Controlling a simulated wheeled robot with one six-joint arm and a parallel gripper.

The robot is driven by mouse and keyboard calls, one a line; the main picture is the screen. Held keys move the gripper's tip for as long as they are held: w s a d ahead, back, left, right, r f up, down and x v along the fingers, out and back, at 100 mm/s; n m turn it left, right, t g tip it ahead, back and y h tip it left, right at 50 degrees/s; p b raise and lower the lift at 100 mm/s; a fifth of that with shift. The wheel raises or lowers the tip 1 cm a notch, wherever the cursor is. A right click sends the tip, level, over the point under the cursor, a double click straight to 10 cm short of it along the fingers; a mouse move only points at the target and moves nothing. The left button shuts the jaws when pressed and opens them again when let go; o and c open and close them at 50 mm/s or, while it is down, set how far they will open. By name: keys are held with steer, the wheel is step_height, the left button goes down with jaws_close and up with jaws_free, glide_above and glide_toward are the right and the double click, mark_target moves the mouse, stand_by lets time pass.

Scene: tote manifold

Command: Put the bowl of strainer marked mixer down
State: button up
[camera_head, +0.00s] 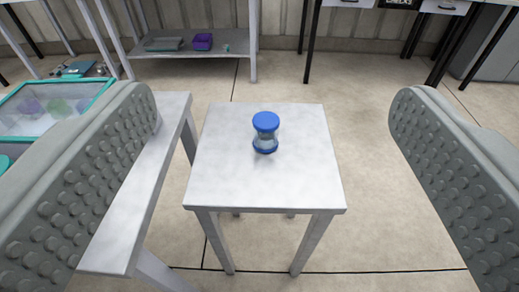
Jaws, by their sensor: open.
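A small object with a blue round top (266,122), a clear narrow waist and a blue base stands upright on a small white table (225,180). It looks like an hourglass-shaped strainer or mixer cup, but I can read no marking on it. My gripper (273,115) is open, with one grey studded finger at the left and one at the right of the picture. Nothing is between the fingers. The object is farther off, seen in the gap and apart from both fingers.
A longer white bench (140,205) stands left of the small table, partly behind the left finger. A clear bin with a teal rim (98,92) holds several coloured items at the left. A shelf (180,65) with a purple box (203,41) is behind. Floor right of the table is clear.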

steer(key=w+f+g, duration=0.4)
steer(key=w+f, duration=0.4)
steer(key=w, duration=0.5)
steer(key=g, duration=0.4)
glide_toward(269, 124)
steer(key=x, duration=0.7)
steer(key=shift+w+f, duration=0.1)
steer(key=shift+f, duration=0.1)
steer(key=shift+w+a+r+x, duration=0.1)
steer(key=shift+a+x, duration=0.1)
steer(key=shift+x, duration=1.4)
steer(key=shift+w+a+r+x, duration=0.1)
steer(key=shift+a+x, duration=0.05)
steer(key=shift+x, duration=1.4)
steer(key=shift+c, duration=0.4)
steer(key=c, duration=1.1)
steer(key=shift+c, duration=0.2)
steer(key=shift+r, duration=0.1)
